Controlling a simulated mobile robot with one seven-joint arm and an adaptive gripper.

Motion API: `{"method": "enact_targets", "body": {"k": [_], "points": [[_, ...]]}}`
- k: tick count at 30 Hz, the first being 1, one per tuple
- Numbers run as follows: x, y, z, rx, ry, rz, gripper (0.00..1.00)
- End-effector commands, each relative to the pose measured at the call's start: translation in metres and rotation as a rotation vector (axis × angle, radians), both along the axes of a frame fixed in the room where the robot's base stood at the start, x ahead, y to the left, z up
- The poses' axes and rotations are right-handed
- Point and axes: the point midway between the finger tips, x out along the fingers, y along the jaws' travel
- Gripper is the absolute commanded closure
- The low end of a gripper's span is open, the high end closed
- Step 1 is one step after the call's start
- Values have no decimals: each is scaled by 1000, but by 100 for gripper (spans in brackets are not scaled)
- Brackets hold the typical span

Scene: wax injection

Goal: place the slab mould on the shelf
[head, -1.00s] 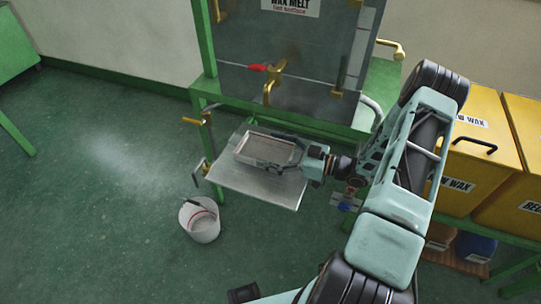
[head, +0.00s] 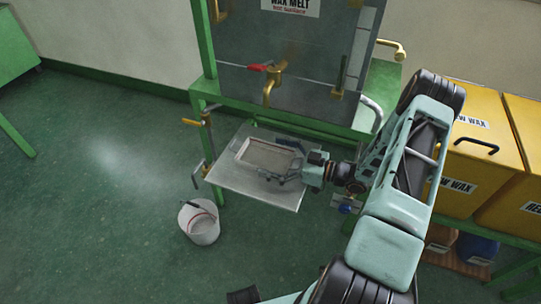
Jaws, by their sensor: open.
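The slab mould (head: 262,155), a shallow grey rectangular tray with a raised rim, lies on the flat metal shelf (head: 240,186) below the wax melt tank. It sits toward the back middle of the shelf. My gripper (head: 284,161) is open at the right end of the mould, with its fingers spread around or over that end. I cannot tell whether a finger touches the mould. The gripper hides part of the mould's right end.
The wax melt tank (head: 300,60) stands behind on a green frame, with a brass tap (head: 272,82) and red handle above the shelf. A white bucket (head: 199,226) stands on the floor at front left. Yellow wax bins (head: 462,165) are on the right. Floor at left is clear.

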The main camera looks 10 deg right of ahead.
Motion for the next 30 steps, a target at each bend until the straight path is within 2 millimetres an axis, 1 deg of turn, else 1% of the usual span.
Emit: {"method": "enact_targets", "body": {"k": [2,5,15,18,21,24,30], "points": [[0,0,5,0,0,0,3],[-7,-11,5,-1,0,-3,3],[-50,-70,8,-1,0,-4,3],[-59,-82,9,-1,1,-2,3],[-66,-91,9,1,1,-1,3],[-69,-96,9,1,1,-1,3],[-71,-97,9,1,1,0,3]]}}
